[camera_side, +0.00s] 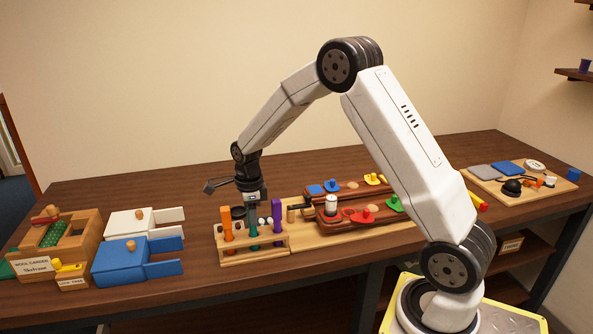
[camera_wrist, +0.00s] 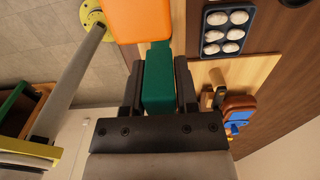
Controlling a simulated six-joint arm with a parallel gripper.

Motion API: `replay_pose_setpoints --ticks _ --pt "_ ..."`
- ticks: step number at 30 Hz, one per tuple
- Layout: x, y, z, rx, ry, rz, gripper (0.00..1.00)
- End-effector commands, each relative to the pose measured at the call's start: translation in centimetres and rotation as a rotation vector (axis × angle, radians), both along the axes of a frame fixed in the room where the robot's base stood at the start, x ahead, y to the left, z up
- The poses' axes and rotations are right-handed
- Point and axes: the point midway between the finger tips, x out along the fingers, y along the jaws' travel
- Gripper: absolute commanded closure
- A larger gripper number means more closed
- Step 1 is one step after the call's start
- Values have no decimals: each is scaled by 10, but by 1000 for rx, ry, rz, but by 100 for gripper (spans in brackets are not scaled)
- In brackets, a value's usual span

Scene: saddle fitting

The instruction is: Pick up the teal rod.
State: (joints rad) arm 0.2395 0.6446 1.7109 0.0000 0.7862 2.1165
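The teal rod (camera_side: 253,236) stands upright in the wooden rack (camera_side: 270,256), between an orange rod (camera_side: 228,230) and a purple rod (camera_side: 277,215). My gripper (camera_side: 252,204) points down over the teal rod, with its fingers around the rod's upper end. In the wrist view, the teal rod (camera_wrist: 159,82) fills the gap between the two dark fingers of my gripper (camera_wrist: 159,90), and both fingers appear to touch its sides. The rod's lower end seems to be still within the rack.
The orange rod (camera_wrist: 138,18) is close to the fingertips in the wrist view. A dark tray with white pieces (camera_wrist: 225,32) lies nearby. Blue (camera_side: 125,262) and white boxes (camera_side: 130,222) stand left of the rack. A board with coloured knobbed pieces (camera_side: 345,222) lies to the right.

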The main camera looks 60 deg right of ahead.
Motion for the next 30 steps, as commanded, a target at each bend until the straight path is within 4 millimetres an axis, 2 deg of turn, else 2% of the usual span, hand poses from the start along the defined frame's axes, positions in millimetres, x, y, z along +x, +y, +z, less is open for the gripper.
replay_pose_setpoints --ticks 1,3,17,23,30 --pt "0 0 0 0 0 0 81" --pt "0 0 0 0 0 0 100" --pt "0 0 5 0 -1 0 100" --pt "1 0 24 -1 -4 0 100" --pt "1 0 60 -1 -5 0 100"
